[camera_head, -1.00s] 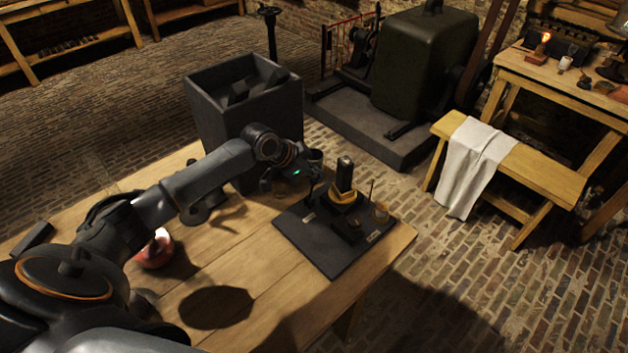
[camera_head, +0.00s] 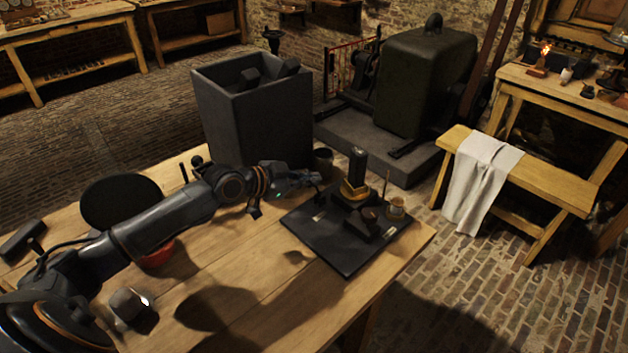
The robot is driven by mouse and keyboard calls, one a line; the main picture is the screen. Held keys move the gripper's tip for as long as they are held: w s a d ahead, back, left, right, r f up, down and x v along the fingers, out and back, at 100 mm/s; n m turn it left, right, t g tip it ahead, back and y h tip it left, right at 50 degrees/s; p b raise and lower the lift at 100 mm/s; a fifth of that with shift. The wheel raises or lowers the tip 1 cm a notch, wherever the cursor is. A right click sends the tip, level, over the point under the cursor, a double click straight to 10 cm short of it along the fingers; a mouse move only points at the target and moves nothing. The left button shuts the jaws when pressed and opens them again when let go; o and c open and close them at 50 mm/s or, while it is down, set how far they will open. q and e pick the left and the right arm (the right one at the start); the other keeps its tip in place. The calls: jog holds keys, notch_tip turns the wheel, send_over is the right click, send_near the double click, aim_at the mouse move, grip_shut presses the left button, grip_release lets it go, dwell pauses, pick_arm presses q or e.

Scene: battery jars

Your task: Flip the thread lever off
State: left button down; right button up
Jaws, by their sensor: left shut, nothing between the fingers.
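A dark square board (camera_head: 321,241) lies near the front right corner of the wooden table. On it stands a dark upright device with a brass-coloured base (camera_head: 354,190), a dark low block (camera_head: 366,225), a thin rod (camera_head: 386,184) and a small brownish cup (camera_head: 396,209). I cannot tell which of these small parts is the thread lever, or how it is set. My left gripper (camera_head: 316,179) is shut and empty, at the back left edge of the board, left of the upright device. Its fingertips are small and dark here. My right gripper is not in view.
A tall grey open bin (camera_head: 255,125) with dark blocks stands behind my left gripper, with a dark mug (camera_head: 323,162) beside it. A black disc (camera_head: 120,200), a red object (camera_head: 158,253) and a grey lump (camera_head: 129,308) lie around my arm. The table's front middle (camera_head: 260,290) is clear.

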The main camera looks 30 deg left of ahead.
pick_arm(q)
jog(key=shift+s+a+f+p, duration=0.15)
jog(key=shift+s+f, duration=0.1)
jog(key=shift+s, duration=0.15)
jog(key=shift+s+a+f+p, duration=0.1)
jog(key=shift+s+f+p, duration=0.1)
jog(key=shift+s, duration=0.2)
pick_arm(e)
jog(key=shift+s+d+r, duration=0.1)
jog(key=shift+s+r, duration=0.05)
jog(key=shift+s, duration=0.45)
pick_arm(q)
jog(key=shift+r, duration=0.1)
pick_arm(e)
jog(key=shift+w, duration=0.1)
